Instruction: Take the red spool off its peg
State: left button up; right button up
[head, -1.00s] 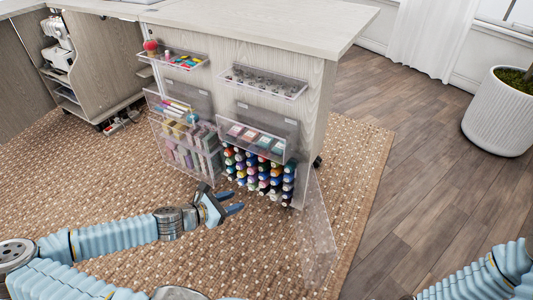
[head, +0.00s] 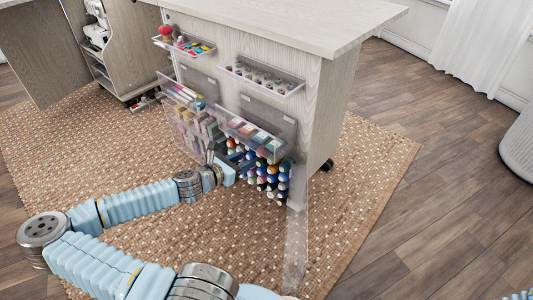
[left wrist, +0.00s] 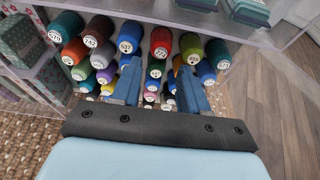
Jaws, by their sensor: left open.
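Rows of thread spools (head: 268,180) sit on pegs in the lower right rack of the cabinet side. My left gripper (head: 236,164) is at the left part of the spool rack. Its fingers (left wrist: 158,68) are open, with no spool visibly gripped. The pegs are hidden behind the spools. My right gripper is out of view.
A clear bin (head: 250,134) of fabric stacks juts out just above the spools. More clear bins (head: 185,118) are to the left. A clear open door panel (head: 298,235) stands right of the rack. Rug (head: 352,190) lies bare to the right.

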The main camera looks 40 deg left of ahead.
pick_arm(q)
jog(key=b+x, duration=0.1)
jog(key=x, duration=0.6)
jog(key=shift+w+d+b, duration=0.15)
jog(key=shift+w+b, duration=0.15)
jog(key=shift+b, duration=0.1)
jog(key=c, duration=0.7)
